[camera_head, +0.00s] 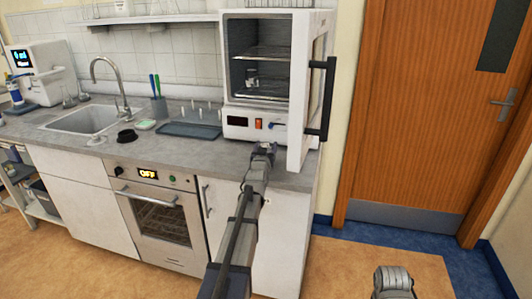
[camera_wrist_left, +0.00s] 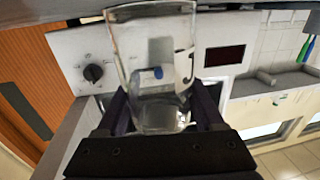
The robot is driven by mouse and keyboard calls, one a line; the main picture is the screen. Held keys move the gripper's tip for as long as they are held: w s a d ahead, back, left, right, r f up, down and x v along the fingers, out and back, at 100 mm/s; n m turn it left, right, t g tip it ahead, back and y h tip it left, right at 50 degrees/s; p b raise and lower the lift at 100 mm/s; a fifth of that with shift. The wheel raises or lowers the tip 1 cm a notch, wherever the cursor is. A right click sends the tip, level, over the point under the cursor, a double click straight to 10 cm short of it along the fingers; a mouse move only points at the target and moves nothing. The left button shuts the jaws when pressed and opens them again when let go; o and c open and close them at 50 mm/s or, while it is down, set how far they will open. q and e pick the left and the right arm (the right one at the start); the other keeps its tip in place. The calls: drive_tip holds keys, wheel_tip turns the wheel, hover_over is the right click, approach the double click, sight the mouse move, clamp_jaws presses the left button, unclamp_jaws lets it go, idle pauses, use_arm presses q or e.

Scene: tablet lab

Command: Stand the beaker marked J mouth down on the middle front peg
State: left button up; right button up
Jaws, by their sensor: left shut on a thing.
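My left gripper (camera_head: 264,150) is over the counter's front edge, in front of the drying oven. In the left wrist view it (camera_wrist_left: 160,108) is shut on a clear glass beaker (camera_wrist_left: 140,60) with a dark J mark on its right side. The beaker cannot be made out in the head view. Which end is its mouth is hard to tell. Several pale upright pegs (camera_head: 200,110) stand at the back of the counter, left of the oven, apart from the gripper. The middle front peg is too small to single out. My right gripper is out of view; only part of that arm shows at the bottom.
The oven (camera_head: 240,105) has its door (camera_head: 312,95) swung open to the right, close beside my left gripper. Glassware (camera_head: 252,76) stands inside. A blue-grey tray (camera_head: 190,130) lies before the pegs. A pen cup (camera_head: 159,105), sink (camera_head: 85,118) and black ring (camera_head: 127,136) are left.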

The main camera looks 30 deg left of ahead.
use_arm(q)
drive_tip(key=shift+r, duration=0.1)
drive_tip(key=shift+f, duration=0.25)
drive_tip(key=o, duration=1.4)
drive_tip(key=shift+r, duration=0.1)
drive_tip(key=shift+r, duration=0.15)
drive_tip(key=v, duration=1.2)
